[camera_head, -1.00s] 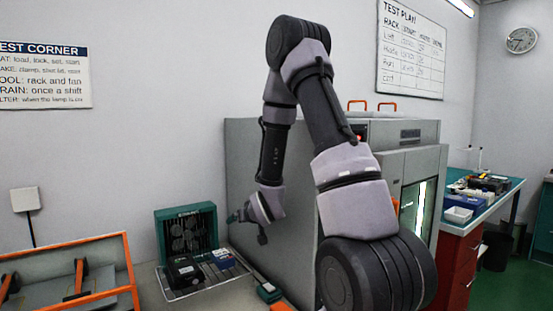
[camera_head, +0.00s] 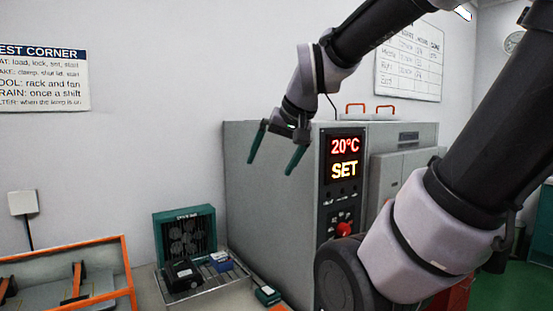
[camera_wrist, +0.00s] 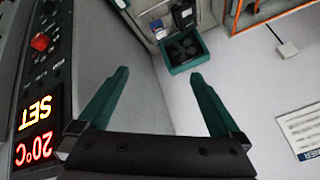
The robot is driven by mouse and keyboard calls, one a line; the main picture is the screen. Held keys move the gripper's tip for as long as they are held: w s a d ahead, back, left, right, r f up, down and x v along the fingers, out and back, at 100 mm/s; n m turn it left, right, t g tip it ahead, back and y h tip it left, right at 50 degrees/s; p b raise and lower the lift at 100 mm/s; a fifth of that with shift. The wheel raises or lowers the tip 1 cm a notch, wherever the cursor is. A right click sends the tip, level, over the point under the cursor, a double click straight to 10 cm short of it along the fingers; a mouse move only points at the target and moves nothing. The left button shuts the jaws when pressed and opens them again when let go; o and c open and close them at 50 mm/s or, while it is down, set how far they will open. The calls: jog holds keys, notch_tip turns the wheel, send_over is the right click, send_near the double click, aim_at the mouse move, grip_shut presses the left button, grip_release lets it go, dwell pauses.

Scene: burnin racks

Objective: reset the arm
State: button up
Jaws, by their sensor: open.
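My gripper (camera_head: 273,160) is raised in front of the upper left side of the grey oven-like cabinet (camera_head: 262,205) in the head view. Its two green fingers are spread apart with nothing between them. In the wrist view my gripper (camera_wrist: 160,85) is also open and empty, with the wall and bench beyond it. My arm arches from the right of the head view, its forearm across the wall above the cabinet.
The cabinet's panel (camera_head: 343,185) reads 20°C and SET, above a red knob (camera_head: 343,229). A green fan unit (camera_head: 185,235) stands behind a rack (camera_head: 205,285) holding dark and blue blocks. An orange-framed tray (camera_head: 65,245) is at left.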

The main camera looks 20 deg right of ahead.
jog(key=s, duration=0.3)
jog(key=shift+s+a+r+y, duration=0.3)
jog(key=shift+s+r, duration=0.05)
jog(key=shift+r, duration=0.05)
dwell(1.5)
